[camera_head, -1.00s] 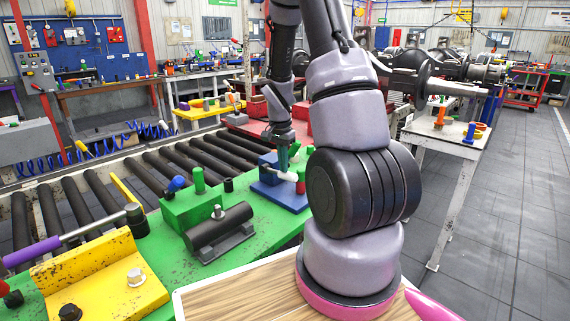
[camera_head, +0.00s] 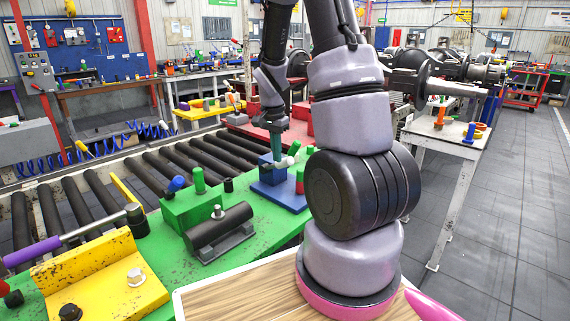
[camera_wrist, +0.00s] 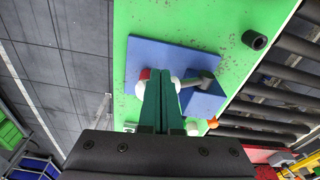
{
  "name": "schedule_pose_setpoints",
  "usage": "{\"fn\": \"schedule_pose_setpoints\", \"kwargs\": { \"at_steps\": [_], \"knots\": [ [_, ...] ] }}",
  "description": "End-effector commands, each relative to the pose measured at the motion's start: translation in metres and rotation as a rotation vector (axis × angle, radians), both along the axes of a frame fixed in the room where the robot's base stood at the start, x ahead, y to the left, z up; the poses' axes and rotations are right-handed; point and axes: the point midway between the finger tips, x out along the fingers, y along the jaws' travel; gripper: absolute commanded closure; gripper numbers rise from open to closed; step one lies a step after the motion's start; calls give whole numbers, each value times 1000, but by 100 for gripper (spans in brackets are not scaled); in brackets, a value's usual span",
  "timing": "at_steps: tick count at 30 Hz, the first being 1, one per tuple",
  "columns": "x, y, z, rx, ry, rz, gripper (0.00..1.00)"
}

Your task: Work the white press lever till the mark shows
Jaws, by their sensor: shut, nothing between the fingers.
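The press stands on a blue base plate (camera_head: 284,196) on the green bench, with a blue block (camera_head: 267,172) and a small red post (camera_head: 300,183). Its white lever (camera_head: 287,161) slants up to the right from the block. My gripper (camera_head: 276,157) has green fingers, closed together and empty, just above and beside the lever; I cannot tell whether they touch it. In the wrist view the fingers (camera_wrist: 161,78) point over the blue plate (camera_wrist: 150,60), between a red-and-white part (camera_wrist: 144,76) and a white piece by a grey arm. They hide part of the press. I cannot make out a mark.
A green block (camera_head: 190,208) and a black cylinder on a stand (camera_head: 218,228) are left of the press. A yellow angle bracket (camera_head: 100,275) lies nearer. Black rollers (camera_head: 160,170) run behind the bench. A white side table (camera_head: 430,136) stands to the right, beyond open floor.

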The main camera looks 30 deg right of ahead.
Motion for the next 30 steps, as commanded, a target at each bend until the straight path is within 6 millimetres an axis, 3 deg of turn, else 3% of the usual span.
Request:
{"fn": "schedule_pose_setpoints", "kwargs": {
  "at_steps": [6,12,30],
  "knots": [
    [-1,4,44,0,-5,-1,100],
    [-3,5,65,0,0,-1,100],
    [-4,6,68,1,1,-2,100]
  ]
}}
